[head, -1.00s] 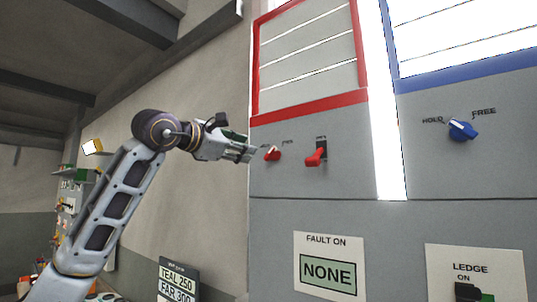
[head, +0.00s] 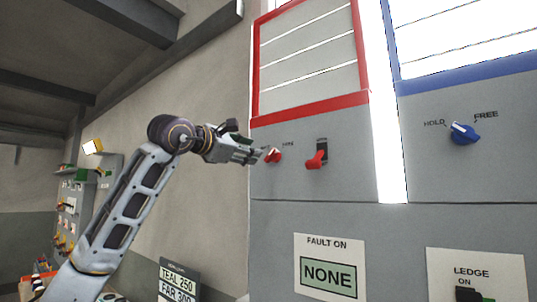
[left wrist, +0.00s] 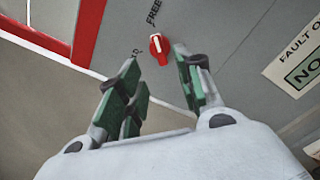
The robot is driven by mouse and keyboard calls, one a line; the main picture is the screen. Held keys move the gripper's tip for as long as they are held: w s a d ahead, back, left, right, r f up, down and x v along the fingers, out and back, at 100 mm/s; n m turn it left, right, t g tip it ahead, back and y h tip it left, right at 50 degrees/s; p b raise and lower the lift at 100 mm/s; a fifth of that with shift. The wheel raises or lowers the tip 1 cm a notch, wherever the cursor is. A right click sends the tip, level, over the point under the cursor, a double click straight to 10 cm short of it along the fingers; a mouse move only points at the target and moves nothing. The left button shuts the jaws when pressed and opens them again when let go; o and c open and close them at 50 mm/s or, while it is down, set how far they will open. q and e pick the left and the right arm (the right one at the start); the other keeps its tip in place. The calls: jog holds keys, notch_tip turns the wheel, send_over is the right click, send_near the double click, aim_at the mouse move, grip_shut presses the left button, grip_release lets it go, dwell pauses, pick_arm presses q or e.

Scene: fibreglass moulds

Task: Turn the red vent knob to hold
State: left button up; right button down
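The red vent knob (head: 273,156) sits on the grey panel below the red-framed window. It also shows in the left wrist view (left wrist: 158,47), its white mark toward the word FREE. The HOLD label is mostly hidden behind one finger there. My left gripper (head: 259,155) is at the knob's left side in the head view. In the left wrist view the left gripper (left wrist: 156,66) is open, with its green-padded fingers apart and the knob showing between and just beyond the tips. I cannot tell whether a finger touches it. My right gripper is not in view.
A red lever switch (head: 316,158) is just right of the knob. A blue knob (head: 463,132) with HOLD and FREE labels is farther right. A FAULT ON display (head: 328,273) reading NONE is below. A wall (head: 190,130) is behind my left arm.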

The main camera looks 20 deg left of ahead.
aim_at(269, 155)
pick_arm(q)
jog(key=p+x, duration=0.3)
jog(key=x, duration=0.7)
jog(key=shift+w, duration=0.1)
jog(key=shift+f, duration=0.1)
jog(key=shift+c, duration=0.2)
jog(key=c, duration=0.6)
